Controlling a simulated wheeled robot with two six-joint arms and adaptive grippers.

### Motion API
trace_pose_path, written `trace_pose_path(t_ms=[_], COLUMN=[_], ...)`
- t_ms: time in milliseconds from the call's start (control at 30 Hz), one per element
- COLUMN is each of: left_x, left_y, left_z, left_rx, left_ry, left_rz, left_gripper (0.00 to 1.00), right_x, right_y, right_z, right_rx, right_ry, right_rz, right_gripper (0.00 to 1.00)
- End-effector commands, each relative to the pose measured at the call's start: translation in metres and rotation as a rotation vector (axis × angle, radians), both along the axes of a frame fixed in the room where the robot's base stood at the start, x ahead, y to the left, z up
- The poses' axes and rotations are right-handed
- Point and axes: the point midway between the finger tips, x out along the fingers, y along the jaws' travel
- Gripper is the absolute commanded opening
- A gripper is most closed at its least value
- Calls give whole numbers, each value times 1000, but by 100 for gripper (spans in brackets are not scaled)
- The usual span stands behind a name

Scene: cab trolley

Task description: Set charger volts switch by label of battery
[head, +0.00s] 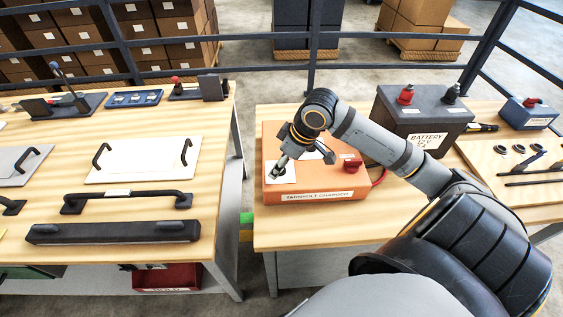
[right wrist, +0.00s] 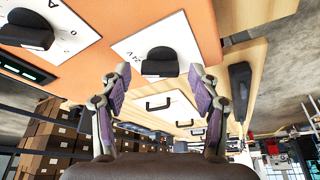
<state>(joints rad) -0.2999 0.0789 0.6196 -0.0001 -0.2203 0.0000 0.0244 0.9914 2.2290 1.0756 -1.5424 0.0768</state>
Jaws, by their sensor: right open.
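My right gripper (head: 281,167) is over the white plate (head: 281,177) at the charger's left end. In the right wrist view the gripper (right wrist: 158,76) is open, its fingertips either side of a black knob (right wrist: 158,62) on a white plate with a "24 V" mark. A second knob (right wrist: 30,30) sits on another plate. I cannot tell which mark the near knob faces.
A red post (head: 352,164) and a red cable (head: 379,178) are at the charger's right. A small blue box (head: 525,113) stands far right. The left table (head: 150,225) holds handles, plates and a dark bar. A gap separates the tables.

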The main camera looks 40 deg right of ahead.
Motion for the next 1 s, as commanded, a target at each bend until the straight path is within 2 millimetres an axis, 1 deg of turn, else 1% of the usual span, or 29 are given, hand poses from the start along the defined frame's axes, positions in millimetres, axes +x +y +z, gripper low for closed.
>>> trace_pose_path(t_ms=[67, 400, 467, 767, 1000], left_x=[0, 0, 0, 0, 0], left_y=[0, 0, 0, 1, 1], left_z=[0, 0, 0, 6, 19], left_rx=[0, 0, 0, 1, 1], left_ry=[0, 0, 0, 0, -1], left_rz=[0, 0, 0, 0, 0], left_gripper=[40, 40, 40, 40, 40], right_x=[0, 0, 0, 0, 1], right_y=[0, 0, 0, 0, 0], right_z=[0, 0, 0, 1, 3], right_rx=[0, 0, 0, 2, 4], right_ry=[0, 0, 0, 0, 1], right_rz=[0, 0, 0, 42, 188], right_gripper=[61, 15, 8, 8, 8])
